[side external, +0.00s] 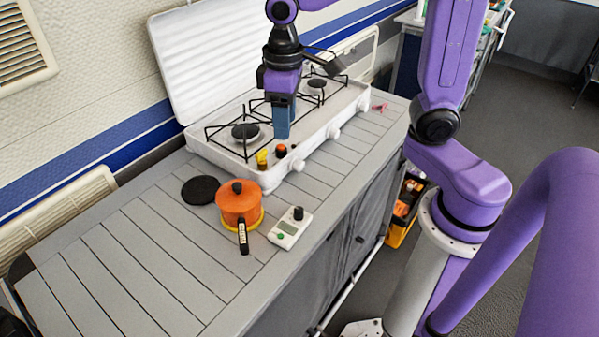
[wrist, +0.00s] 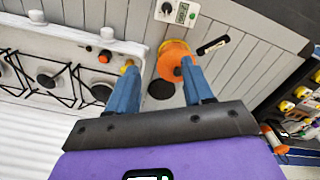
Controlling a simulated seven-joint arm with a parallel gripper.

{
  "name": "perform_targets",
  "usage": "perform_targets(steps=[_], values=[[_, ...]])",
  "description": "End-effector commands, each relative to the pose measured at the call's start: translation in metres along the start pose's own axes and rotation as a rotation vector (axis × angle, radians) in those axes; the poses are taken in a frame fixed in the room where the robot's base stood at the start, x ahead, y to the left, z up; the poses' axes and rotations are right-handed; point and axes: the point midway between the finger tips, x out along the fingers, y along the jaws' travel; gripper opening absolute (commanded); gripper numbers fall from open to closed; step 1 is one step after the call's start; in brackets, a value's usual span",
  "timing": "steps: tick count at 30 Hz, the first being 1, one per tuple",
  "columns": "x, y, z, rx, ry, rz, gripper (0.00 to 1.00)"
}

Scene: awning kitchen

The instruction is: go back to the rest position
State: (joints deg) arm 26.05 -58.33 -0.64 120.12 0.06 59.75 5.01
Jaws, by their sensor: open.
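My gripper (side external: 283,122) hangs pointing down over the front part of the white stove (side external: 228,155), near its middle. In the wrist view its two blue fingers (wrist: 158,82) are spread apart with nothing held between them. An orange pot (side external: 238,203) with an orange lid and a black knob stands on the grey slatted counter (side external: 110,270), left of the stove. The pot also shows beyond the fingers in the wrist view (wrist: 172,50). I cannot tell the exact height of my fingertips above the stove.
A yellow knob (side external: 261,158) is on the stove's front. The stove's raised white lid (side external: 210,65) stands behind. The left counter is clear.

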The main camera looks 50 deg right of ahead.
Motion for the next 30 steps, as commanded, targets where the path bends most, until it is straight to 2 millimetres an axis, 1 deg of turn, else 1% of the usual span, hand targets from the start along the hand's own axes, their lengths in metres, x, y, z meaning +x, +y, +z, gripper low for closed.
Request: perform_targets(steps=[1, 3, 8, 9, 15, 18, 21, 24, 30], values=[[0.001, -0.007, 0.012, -0.044, 0.003, -0.001, 0.51], [0.003, -0.015, 0.028, -0.104, 0.004, -0.002, 0.51], [0.009, -0.032, 0.066, -0.24, 0.007, -0.004, 0.51], [0.01, -0.035, 0.077, -0.273, 0.007, -0.005, 0.51], [0.019, -0.049, 0.128, -0.442, 0.011, -0.008, 0.51], [0.023, -0.052, 0.15, -0.515, 0.014, -0.011, 0.51], [0.027, -0.054, 0.167, -0.569, 0.015, -0.012, 0.51], [0.029, -0.055, 0.177, -0.604, 0.015, -0.013, 0.51], [0.03, -0.056, 0.183, -0.625, 0.016, -0.013, 0.51]])
